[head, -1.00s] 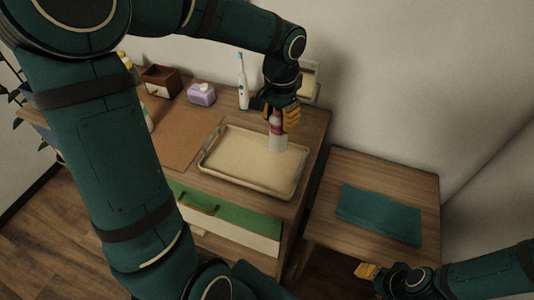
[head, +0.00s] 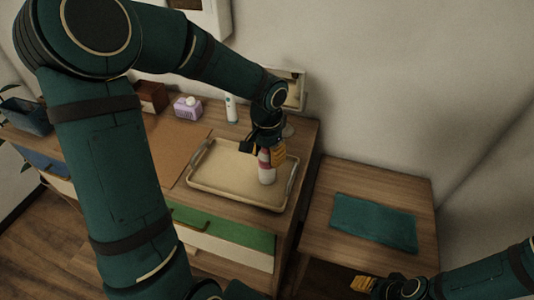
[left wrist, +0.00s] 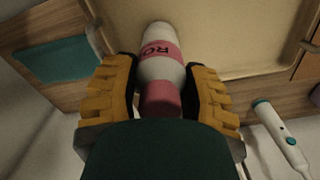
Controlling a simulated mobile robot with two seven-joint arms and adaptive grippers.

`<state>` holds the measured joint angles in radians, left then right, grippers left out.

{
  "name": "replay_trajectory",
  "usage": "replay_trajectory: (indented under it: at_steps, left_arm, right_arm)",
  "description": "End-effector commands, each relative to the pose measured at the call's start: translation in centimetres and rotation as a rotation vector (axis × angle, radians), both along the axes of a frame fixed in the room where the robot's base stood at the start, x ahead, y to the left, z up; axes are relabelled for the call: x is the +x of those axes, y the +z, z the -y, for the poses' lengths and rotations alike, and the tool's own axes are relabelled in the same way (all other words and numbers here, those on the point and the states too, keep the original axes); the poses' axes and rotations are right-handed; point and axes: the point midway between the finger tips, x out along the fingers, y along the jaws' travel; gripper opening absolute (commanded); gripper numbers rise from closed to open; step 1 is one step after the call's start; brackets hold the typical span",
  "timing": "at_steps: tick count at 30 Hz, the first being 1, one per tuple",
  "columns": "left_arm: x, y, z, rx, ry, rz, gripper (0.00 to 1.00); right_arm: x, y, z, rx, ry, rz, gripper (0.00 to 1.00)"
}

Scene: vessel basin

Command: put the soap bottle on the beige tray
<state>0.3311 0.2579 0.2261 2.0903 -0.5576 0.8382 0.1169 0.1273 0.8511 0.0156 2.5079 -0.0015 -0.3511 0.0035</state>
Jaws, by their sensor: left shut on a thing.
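The soap bottle (head: 266,174) is white with a pink band and pink top. My left gripper (head: 270,154) is shut on its upper part and holds it roughly upright over the right part of the beige tray (head: 215,172). I cannot tell whether its base touches the tray. In the left wrist view the bottle (left wrist: 160,48) sits between the yellow finger pads, with the tray (left wrist: 225,35) behind it. My right gripper (head: 366,284) is at the lower right, away from the furniture tops; its finger opening is unclear.
A teal cloth (head: 374,222) lies on the lower side table (head: 345,175).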

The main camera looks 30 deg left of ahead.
Motion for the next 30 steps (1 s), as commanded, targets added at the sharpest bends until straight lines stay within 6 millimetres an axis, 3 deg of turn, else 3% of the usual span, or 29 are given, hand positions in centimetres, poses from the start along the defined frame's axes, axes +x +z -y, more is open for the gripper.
replay_trajectory:
  at_steps: [2, 3, 4, 17, 30]
  left_arm:
    - [0.0, -0.3, 0.0, 0.0, 0.0, 0.0, 0.03]
    - [0.0, -0.3, 0.0, 0.0, 0.0, 0.0, 0.63]
    - [0.0, -0.2, 0.0, 0.0, 0.0, 0.0, 0.73]
    - [0.0, 0.4, 0.0, 0.0, 0.001, 0.001, 0.75]
    - [0.1, 8.8, 0.0, 0.001, 0.001, 0.003, 0.75]
  right_arm:
    - [0.0, -0.3, 0.0, 0.0, 0.0, 0.001, 0.5]
    - [0.0, -0.2, 0.0, 0.0, 0.0, 0.001, 0.5]
    - [0.0, -0.2, 0.0, 0.0, 0.0, 0.001, 0.5]
    - [0.0, 0.3, 0.0, 0.0, 0.0, 0.0, 0.5]
    - [-0.3, 2.3, 0.0, 0.001, 0.001, -0.007, 0.5]
